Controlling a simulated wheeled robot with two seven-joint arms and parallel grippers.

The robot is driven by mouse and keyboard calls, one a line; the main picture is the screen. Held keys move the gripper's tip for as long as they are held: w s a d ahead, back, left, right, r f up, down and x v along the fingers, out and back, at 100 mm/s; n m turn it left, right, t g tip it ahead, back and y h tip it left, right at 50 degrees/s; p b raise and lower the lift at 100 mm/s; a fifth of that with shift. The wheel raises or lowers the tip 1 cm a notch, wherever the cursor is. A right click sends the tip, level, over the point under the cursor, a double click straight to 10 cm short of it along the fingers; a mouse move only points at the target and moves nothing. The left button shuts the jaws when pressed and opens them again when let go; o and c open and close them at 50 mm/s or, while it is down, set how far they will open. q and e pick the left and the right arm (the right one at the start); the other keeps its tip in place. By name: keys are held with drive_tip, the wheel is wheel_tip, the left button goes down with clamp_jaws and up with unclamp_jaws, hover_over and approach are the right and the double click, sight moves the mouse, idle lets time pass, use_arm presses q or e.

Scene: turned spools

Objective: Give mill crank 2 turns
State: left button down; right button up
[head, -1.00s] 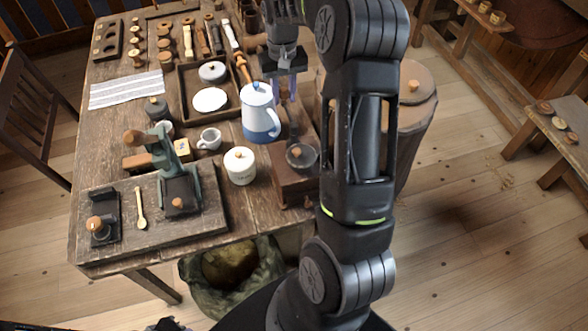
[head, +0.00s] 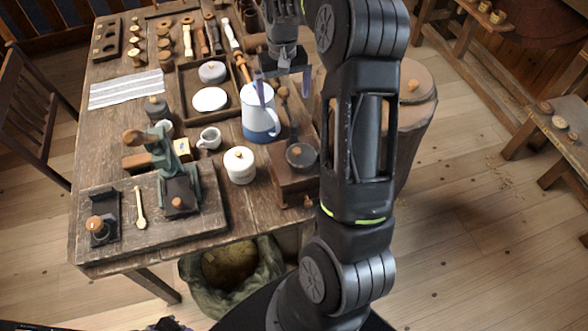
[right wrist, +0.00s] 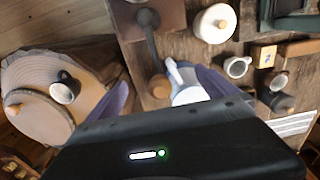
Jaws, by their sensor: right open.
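The mill (head: 293,187) is a brown wooden box with a dark round bowl on top, at the table's front right corner. Its crank (head: 291,122) is a dark arm pointing toward the back of the table, with a brown knob (head: 283,93) at its far end. My right gripper (head: 283,88) is open, its two purple-grey fingers on either side of the knob. In the right wrist view, the knob (right wrist: 160,87) shows between the spread fingers, with the crank arm (right wrist: 151,48) leading up to the mill (right wrist: 172,20). Contact is not visible.
A white and blue jug (head: 259,113) stands close left of the crank, near one finger. A lidded white jar (head: 240,165) and a small cup (head: 209,138) stand further left. A tray (head: 182,100) lies behind. A stump (head: 412,118) stands right of the table.

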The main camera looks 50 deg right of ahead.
drive_tip(key=shift+r, duration=3.55)
drive_tip(key=shift+f, duration=0.1)
